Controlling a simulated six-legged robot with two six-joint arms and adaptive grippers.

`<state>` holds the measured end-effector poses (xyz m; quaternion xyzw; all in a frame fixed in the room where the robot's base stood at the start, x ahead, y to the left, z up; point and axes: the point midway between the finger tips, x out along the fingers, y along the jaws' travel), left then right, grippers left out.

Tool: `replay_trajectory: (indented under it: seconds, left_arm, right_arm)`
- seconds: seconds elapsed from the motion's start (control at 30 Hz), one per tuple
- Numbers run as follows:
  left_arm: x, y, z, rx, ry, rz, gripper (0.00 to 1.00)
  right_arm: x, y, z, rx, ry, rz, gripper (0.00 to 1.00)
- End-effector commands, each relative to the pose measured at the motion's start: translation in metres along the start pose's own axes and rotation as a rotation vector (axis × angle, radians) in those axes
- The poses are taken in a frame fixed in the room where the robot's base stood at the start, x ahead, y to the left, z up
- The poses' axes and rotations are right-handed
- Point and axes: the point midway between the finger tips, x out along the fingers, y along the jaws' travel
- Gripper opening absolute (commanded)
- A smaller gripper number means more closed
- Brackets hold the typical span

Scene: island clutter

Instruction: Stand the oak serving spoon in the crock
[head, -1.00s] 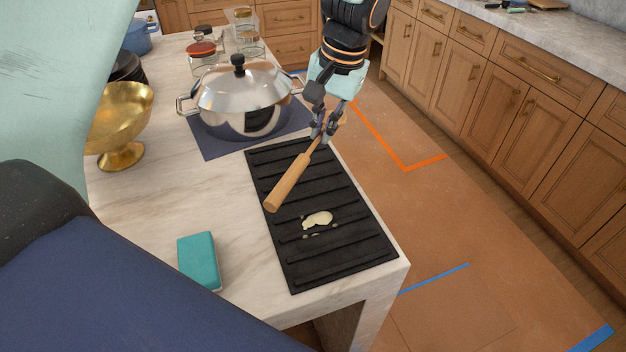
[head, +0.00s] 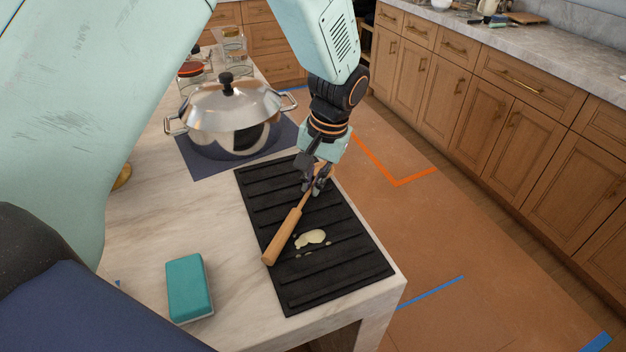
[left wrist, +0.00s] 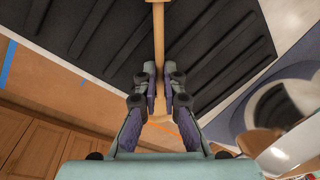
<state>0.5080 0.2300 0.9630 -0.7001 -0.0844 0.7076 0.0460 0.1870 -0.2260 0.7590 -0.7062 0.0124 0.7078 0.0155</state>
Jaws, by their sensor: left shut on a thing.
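The oak serving spoon (head: 283,236) is a pale wooden spoon with a thick handle and thin shaft. My left gripper (head: 318,190) is shut on its thin part, over the black ribbed mat (head: 335,270). The handle points to the lower left in the head view. In the left wrist view the spoon's shaft (left wrist: 158,48) runs between the two fingers (left wrist: 158,82), with its wider wooden end partly hidden behind them. I cannot tell whether the spoon touches the mat. I see no crock in either view. My right gripper is not in view.
A lidded steel pot (head: 225,115) stands on a dark blue mat behind. Glass jars (head: 232,45) stand at the back. The marble counter's right edge is close to the gripper.

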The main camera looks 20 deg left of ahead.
Motion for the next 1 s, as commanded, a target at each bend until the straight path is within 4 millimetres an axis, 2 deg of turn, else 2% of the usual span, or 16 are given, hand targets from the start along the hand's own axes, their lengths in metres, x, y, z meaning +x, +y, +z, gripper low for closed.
replay_trajectory:
  seconds: [0.03,0.3,0.63,0.77,1.0]
  left_arm:
    - [0.001,0.000,0.000,0.000,0.000,0.000,0.08]
    - [0.001,0.000,0.000,0.000,0.000,0.000,0.30]
    - [-0.002,0.000,0.000,0.000,0.000,0.000,0.30]
    - [-0.019,-0.001,-0.001,0.000,0.004,-0.001,0.30]
    - [-0.069,-0.001,-0.001,0.001,0.005,-0.001,0.30]
  right_arm:
    - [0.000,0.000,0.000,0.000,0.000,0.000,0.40]
    - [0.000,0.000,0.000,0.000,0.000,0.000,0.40]
    - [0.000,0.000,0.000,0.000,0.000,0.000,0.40]
    - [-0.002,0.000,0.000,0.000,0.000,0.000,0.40]
    - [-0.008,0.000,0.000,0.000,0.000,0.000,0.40]
